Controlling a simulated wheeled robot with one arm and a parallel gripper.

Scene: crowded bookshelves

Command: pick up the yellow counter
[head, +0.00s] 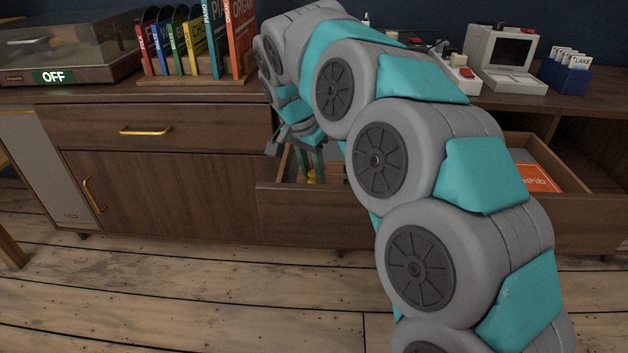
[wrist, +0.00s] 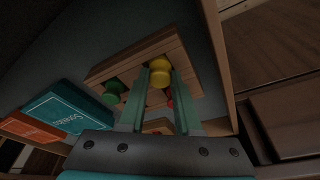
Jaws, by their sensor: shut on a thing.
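The yellow counter (wrist: 160,72) is between the fingertips of my gripper (wrist: 159,82) in the wrist view, and the fingers are shut on it. It is a small rounded yellow piece, seen in front of a wooden block or box (wrist: 118,63). I cannot tell whether it is clear of that wood. In the head view my gripper (head: 312,172) reaches down into the open drawer (head: 315,215), with a bit of the yellow counter (head: 312,175) showing at its tips. A green counter (wrist: 114,92) sits to the left, and a red piece (wrist: 170,103) shows partly behind my right finger.
A teal box (wrist: 68,108) and an orange box (wrist: 30,128) lie in the drawer; the drawer wall (wrist: 215,50) is close on the right. Upright books (head: 200,40) and a small computer (head: 500,55) stand on the cabinet top above.

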